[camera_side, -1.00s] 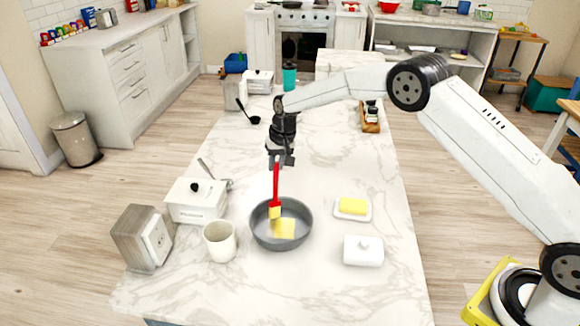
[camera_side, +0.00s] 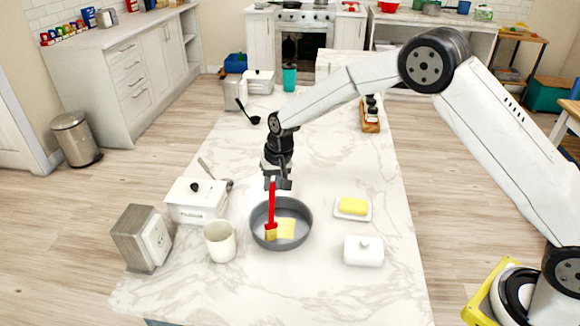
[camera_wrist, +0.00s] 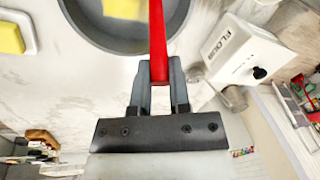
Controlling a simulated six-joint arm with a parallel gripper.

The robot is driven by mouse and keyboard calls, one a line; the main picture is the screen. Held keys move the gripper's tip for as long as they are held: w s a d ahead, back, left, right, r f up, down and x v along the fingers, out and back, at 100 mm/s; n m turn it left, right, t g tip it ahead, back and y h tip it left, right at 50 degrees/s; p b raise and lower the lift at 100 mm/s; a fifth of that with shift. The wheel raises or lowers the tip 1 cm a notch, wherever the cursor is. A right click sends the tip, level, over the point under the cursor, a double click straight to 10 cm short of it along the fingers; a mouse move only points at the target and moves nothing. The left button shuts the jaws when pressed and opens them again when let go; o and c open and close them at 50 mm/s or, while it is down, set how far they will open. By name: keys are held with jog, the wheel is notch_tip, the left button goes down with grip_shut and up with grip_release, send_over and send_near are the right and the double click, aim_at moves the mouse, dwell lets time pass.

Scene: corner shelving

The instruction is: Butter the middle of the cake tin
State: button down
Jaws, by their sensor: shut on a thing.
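My gripper (camera_side: 273,183) is shut on the red handle of a brush (camera_side: 271,205), which points down into the cake tin. The wrist view shows the gripper (camera_wrist: 158,75) closed around the red brush handle (camera_wrist: 158,40). The brush's yellowish tip is low inside the round grey cake tin (camera_side: 303,212), left of its middle; I cannot tell whether it touches the floor. A pale yellow butter patch (camera_side: 286,228) lies on the tin's floor, right of the tip. A block of butter (camera_side: 353,206) sits on a white dish (camera_side: 340,213) right of the tin. In the wrist view the brush tip is out of frame.
A white mug (camera_side: 220,242), a flour box (camera_side: 196,205) and a grey metal box (camera_side: 141,240) stand left of the tin. The marble counter (camera_side: 320,150) behind the tin is mostly clear.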

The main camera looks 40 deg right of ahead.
jog(key=shift+s+r, duration=0.1)
jog(key=shift+r, duration=4)
jog(key=shift+a+f, duration=0.1)
jog(key=shift+a+f, duration=0.1)
jog(key=shift+f, duration=0.35)
jog(key=shift+r, duration=0.1)
